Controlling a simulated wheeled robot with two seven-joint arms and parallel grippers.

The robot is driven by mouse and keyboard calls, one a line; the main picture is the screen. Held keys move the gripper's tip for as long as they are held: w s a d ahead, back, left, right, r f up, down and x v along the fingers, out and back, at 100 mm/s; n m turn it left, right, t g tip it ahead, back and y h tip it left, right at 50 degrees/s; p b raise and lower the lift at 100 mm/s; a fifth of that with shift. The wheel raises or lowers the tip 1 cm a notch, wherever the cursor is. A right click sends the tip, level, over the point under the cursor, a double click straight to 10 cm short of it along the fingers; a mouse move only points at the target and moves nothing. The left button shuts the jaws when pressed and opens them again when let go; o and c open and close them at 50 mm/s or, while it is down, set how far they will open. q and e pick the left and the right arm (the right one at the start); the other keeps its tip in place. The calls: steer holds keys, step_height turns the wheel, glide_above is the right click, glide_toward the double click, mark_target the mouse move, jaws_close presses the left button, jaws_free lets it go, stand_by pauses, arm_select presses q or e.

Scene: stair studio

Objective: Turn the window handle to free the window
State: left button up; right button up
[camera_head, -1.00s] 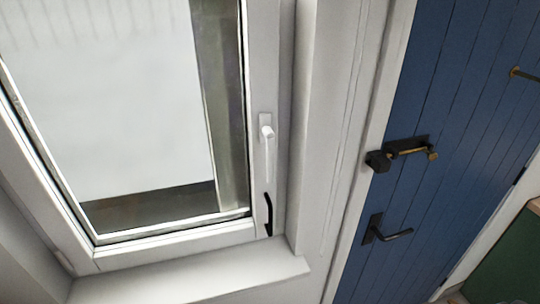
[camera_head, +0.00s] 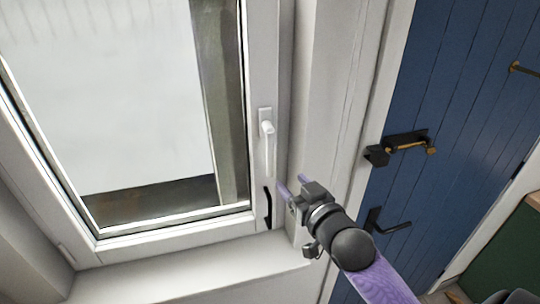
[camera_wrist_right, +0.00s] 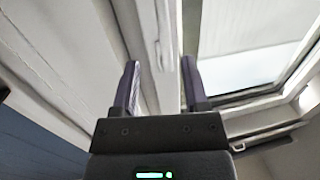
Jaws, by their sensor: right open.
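The white window handle (camera_head: 268,143) sits on the right side of the closed-looking white window frame (camera_head: 262,60). Its lever hangs straight down. My right gripper (camera_head: 288,193) is in the head view, below and to the right of the lever's lower end, apart from it. In the right wrist view its two purple-grey fingers (camera_wrist_right: 160,65) are spread with nothing between them; the white frame runs beyond them. My left gripper is out of view.
A black curved fitting (camera_head: 268,208) is low on the frame. The white sill (camera_head: 190,277) runs below the window. To the right is a blue plank door (camera_head: 440,110) with a brass-and-black latch (camera_head: 405,146) and a black handle (camera_head: 385,226), partly behind my arm.

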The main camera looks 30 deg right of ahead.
mark_target(271, 154)
steer(key=shift+t, duration=0.3)
steer(key=w, duration=0.3)
steer(key=w+r, duration=0.1)
steer(key=w, duration=0.2)
steer(key=w+r+p, duration=0.1)
steer(key=w, duration=0.3)
steer(key=shift+d, duration=0.2)
steer(key=shift+s, duration=0.1)
steer(key=shift+c, duration=0.3)
jaws_close()
